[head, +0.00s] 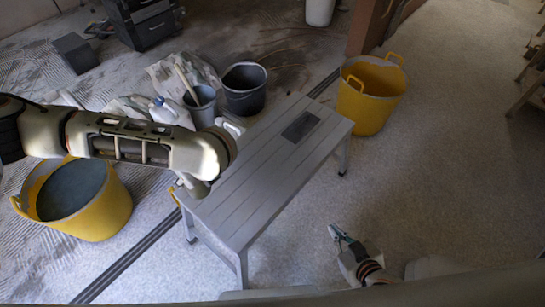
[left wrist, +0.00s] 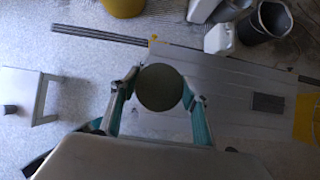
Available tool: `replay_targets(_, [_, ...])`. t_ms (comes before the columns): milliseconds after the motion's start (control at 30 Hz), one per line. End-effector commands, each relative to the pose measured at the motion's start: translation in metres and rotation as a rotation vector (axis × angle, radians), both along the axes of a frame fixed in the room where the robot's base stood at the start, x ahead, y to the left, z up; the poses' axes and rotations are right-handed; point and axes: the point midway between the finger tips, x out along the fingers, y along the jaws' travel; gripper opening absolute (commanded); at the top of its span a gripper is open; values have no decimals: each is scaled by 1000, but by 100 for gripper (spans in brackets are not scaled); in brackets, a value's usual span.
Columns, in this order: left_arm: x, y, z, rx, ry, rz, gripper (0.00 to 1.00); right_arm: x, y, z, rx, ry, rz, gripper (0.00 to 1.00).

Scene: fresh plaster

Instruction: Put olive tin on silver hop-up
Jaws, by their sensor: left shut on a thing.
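The silver hop-up (head: 255,180) is a long grey slatted bench in the middle of the head view, with a dark slot near its far end. It also shows in the left wrist view (left wrist: 225,95). The olive tin (left wrist: 160,87) shows as a dark olive disc between the fingers of my left gripper (left wrist: 158,100), which is shut on it. The tin overlaps the near end of the hop-up; whether it touches the top cannot be told. My right gripper (head: 341,236) is open and empty, low and right of the hop-up.
A yellow tub (head: 370,95) stands beyond the hop-up's far end, and another yellow tub (head: 75,200) is at the left. Dark buckets (head: 244,90) stand behind the hop-up. A pale stool (left wrist: 45,97) with a dark cup (left wrist: 10,110) shows in the wrist view.

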Motion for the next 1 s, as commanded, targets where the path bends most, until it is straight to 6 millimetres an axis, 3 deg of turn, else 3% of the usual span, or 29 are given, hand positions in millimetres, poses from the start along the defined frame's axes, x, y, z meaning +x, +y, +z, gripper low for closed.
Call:
replay_targets(100, [1, -8, -13, -6, 3, -220, 16, -2, 1, -8, 1, 4, 3, 0])
replay_targets(433, [9, -30, -28, -7, -2, -725, 16, -5, 6, -20, 7, 10, 9, 0])
replay_targets(1000, [17, -70, -33, -5, -6, -1448, 16, -7, 9, -35, 12, 12, 15, 0])
